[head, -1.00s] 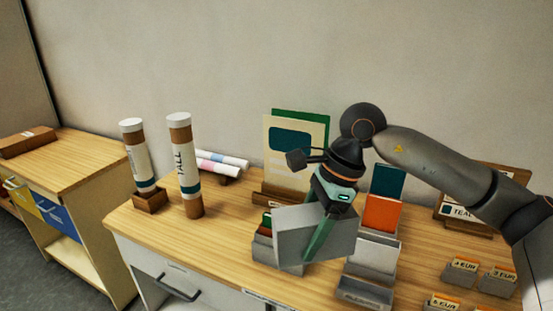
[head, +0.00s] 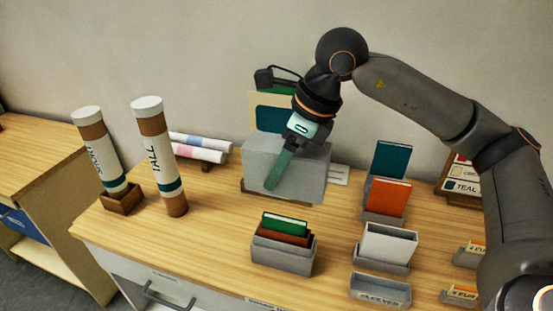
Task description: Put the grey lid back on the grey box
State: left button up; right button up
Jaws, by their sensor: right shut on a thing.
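My right gripper (head: 277,178) reaches down from the upper right and is shut on a grey lid (head: 307,176), a large box-like piece with its broad side toward me. One greenish finger lies across its front; the other finger is hidden. The lid is towards the back of the table, in front of the poster stand; whether it touches anything is unclear. An open grey box (head: 282,258) stands nearer the front, left of the other holders, with green and brown card-like things upright in it. The lid is behind it, apart from it. My left gripper is not in view.
Two tall tubes (head: 158,155) stand at the left, with rolled sheets (head: 199,148) behind. An orange folder (head: 388,197) and a pale box (head: 390,242) stand in holders at the right. A poster (head: 268,114) is partly hidden behind the lid. Wood left of the grey box is clear.

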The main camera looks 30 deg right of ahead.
jog(key=b, duration=0.3)
send_over(279, 227)
jog(key=shift+w+d+f, duration=0.15)
jog(key=shift+f, duration=1.05)
jog(key=shift+w+d+f, duration=0.1)
jog(key=shift+w+f, duration=0.05)
jog(key=shift+f, duration=1)
jog(key=shift+f+b, duration=0.95)
jog(key=shift+f, duration=0.35)
jog(key=shift+w, duration=0.1)
jog(key=shift+a+f+b, duration=0.1)
jog(key=shift+f+b, duration=2.2)
jog(key=shift+f+b, duration=2.1)
jog(key=shift+f, duration=0.2)
